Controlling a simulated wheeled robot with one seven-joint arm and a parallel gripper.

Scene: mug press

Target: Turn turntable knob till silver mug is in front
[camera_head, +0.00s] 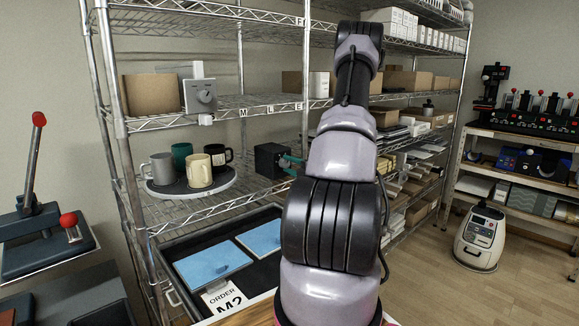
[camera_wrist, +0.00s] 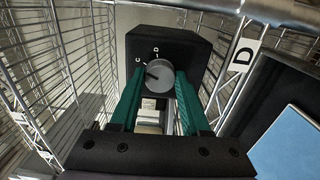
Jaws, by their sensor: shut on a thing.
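The round turntable (camera_head: 222,187) stands on a wire shelf at the left in the head view. The silver mug (camera_head: 160,168) is on its left side. A cream mug (camera_head: 198,171) is at the front, a green mug (camera_head: 181,152) at the back and a black mug (camera_head: 219,153) at the right. A black control box (camera_head: 267,160) stands right of the turntable. In the wrist view, its round grey knob (camera_wrist: 159,79) has a dark pointer and letters C and D beside it. My gripper (camera_wrist: 160,84) has its green fingers closed on the knob's two sides.
Wire rack bars surround my gripper. Below the shelf is a dark drawer with blue packets (camera_head: 212,262) and an order card (camera_head: 222,297). A grey dial unit (camera_head: 200,96) and a cardboard box (camera_head: 151,94) are on the shelf above.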

